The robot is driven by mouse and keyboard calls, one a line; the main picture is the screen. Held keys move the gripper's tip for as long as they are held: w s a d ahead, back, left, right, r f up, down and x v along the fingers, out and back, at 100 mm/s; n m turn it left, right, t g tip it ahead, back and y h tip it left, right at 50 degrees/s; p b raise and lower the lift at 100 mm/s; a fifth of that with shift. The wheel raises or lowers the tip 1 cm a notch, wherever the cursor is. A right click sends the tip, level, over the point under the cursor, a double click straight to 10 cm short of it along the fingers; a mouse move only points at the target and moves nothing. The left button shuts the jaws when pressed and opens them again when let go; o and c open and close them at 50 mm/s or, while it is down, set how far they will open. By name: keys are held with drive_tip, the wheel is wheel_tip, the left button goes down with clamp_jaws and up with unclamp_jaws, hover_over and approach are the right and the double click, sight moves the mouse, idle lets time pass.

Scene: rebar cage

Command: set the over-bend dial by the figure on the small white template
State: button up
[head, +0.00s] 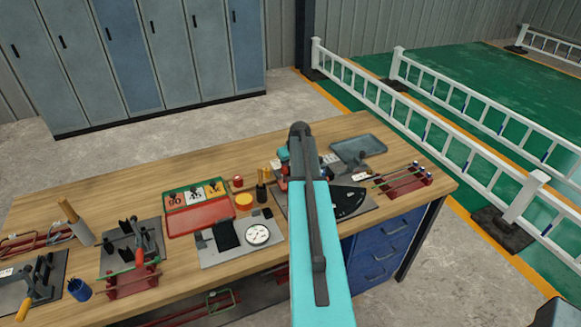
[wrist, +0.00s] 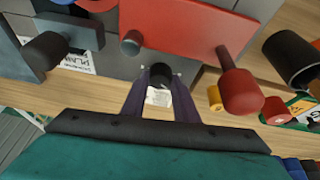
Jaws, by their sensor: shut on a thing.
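My gripper (wrist: 160,74) is shut on a small black knob (wrist: 160,80) in the wrist view, just below a red plate. I cannot read any dial marks around the knob. A small white piece with dark print (wrist: 158,97) shows between the fingers; the print is too small to read. In the head view my arm covers the gripper and much of the bending device. A black fan-shaped scale plate (head: 348,203) shows to its right. A small white card (head: 361,177) lies near it; I cannot tell whether it is the template.
The red plate (wrist: 190,30) carries a red-handled post (wrist: 240,92) close right of my gripper. On the wooden bench (head: 120,185) stand a white round gauge (head: 258,234), a red tray (head: 200,219), a grey tray (head: 358,148) and a red rack (head: 408,188).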

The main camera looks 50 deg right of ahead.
drive_tip(key=shift+f+m+b, duration=0.1)
drive_tip(key=shift+m+b, duration=0.5)
drive_tip(key=shift+b, duration=0.05)
drive_tip(key=shift+m+h+b, duration=0.5)
drive_tip(key=shift+w+m+g+h+b, duration=0.15)
drive_tip(key=shift+m+g+h+b, duration=0.4)
drive_tip(key=shift+m+b, duration=0.95)
drive_tip(key=shift+r+m, duration=0.2)
drive_tip(key=shift+m, duration=0.2)
drive_tip(key=shift+g, duration=0.25)
drive_tip(key=o, duration=1.1)
drive_tip(key=shift+c, duration=0.2)
drive_tip(key=shift+a, duration=0.1)
drive_tip(key=b+v, duration=0.3)
drive_tip(key=v, duration=1)
drive_tip(key=shift+r+b, duration=0.3)
drive_tip(key=shift+r, duration=0.1)
